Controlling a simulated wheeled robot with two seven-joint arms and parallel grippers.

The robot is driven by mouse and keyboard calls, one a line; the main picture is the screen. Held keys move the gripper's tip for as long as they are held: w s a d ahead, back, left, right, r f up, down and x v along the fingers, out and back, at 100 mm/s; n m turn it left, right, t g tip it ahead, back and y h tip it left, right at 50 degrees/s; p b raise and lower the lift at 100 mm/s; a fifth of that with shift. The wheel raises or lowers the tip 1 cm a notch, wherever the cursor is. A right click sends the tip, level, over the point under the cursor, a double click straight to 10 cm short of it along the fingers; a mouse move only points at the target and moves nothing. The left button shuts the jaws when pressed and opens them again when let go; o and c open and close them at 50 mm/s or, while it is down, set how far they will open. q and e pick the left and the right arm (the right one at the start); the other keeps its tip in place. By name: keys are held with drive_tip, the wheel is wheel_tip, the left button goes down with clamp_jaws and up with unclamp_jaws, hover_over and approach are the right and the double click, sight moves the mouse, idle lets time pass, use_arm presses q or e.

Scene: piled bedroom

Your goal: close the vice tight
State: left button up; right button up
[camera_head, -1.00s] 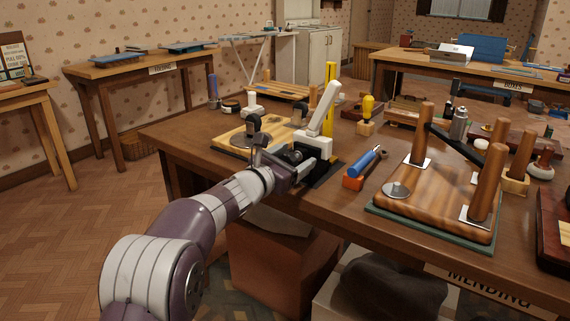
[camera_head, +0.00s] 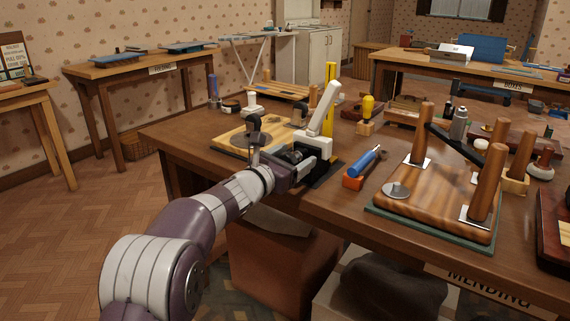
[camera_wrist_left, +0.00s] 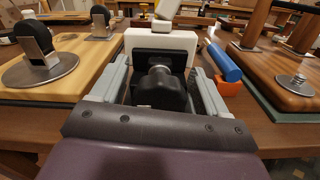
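The vice (camera_head: 318,146) seems to be the white and black device near the front edge of the wooden bench, with a slanted white arm on top. In the left wrist view, its white block (camera_wrist_left: 160,40) stands straight ahead with a dark round knob (camera_wrist_left: 160,90) in front of it. My left gripper (camera_head: 291,165) is at the vice, level with the knob. Its two grey fingers (camera_wrist_left: 160,88) lie on either side of the knob. Whether they press on it I cannot tell. The vice's jaws are not clearly visible. My right gripper is not in view.
Left of the vice is a light wooden board (camera_head: 231,141) with dark upright parts. To the right are a blue-handled tool (camera_head: 364,161) on an orange block and an upturned wooden stool (camera_head: 432,199). A yellow upright (camera_head: 330,78) stands behind the vice. Boxes stand below.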

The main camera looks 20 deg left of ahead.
use_arm(q)
drive_tip(key=o, duration=0.5)
drive_tip(key=shift+s+f, duration=0.1)
drive_tip(key=shift+s, duration=0.05)
drive_tip(key=b+v, duration=0.3)
drive_tip(key=v, duration=0.3)
drive_tip(key=shift+s+a+b, duration=0.1)
drive_tip(key=shift+s+b, duration=0.25)
